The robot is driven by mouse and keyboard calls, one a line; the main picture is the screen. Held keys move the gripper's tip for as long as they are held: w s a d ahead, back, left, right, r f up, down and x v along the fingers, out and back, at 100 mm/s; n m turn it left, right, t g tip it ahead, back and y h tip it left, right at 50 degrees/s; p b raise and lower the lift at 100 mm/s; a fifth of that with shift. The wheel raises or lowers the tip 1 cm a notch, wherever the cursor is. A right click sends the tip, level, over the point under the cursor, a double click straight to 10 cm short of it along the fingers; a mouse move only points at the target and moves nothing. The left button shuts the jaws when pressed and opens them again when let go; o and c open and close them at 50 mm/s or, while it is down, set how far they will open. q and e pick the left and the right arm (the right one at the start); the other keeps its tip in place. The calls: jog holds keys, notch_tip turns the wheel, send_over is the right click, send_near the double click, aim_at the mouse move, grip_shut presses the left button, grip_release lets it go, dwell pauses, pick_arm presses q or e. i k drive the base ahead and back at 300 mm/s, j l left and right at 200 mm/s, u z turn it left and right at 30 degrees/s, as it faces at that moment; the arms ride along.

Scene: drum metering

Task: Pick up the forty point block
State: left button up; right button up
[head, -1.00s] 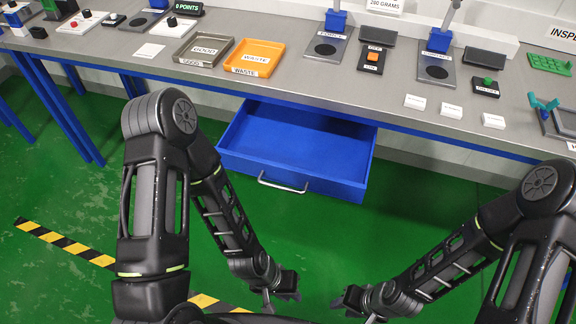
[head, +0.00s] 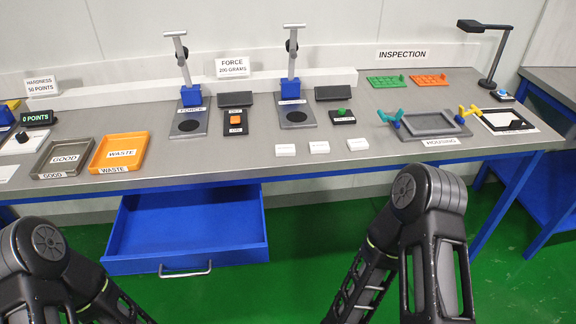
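Three small white blocks lie in a row near the front edge of the grey workbench: a left block (head: 285,149), a middle block (head: 319,147) and a right block (head: 357,144). Their markings are too small to read, so I cannot tell whether one is the forty point block. Both my arms show at the bottom of the head view, below the bench front. Neither gripper is in view.
An open blue drawer (head: 187,228) juts out below the bench. A grey GOOD tray (head: 48,172) and an orange WASTE tray (head: 143,143) stand left. Two force stands (head: 190,97) (head: 292,90) rise behind the blocks. A grey housing tray (head: 432,124) stands right.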

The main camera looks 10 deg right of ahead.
aim_at(319, 146)
jog(key=z, duration=1.95)
jog(key=i+j, duration=0.1)
jog(key=j, duration=0.95)
jog(key=i, duration=0.05)
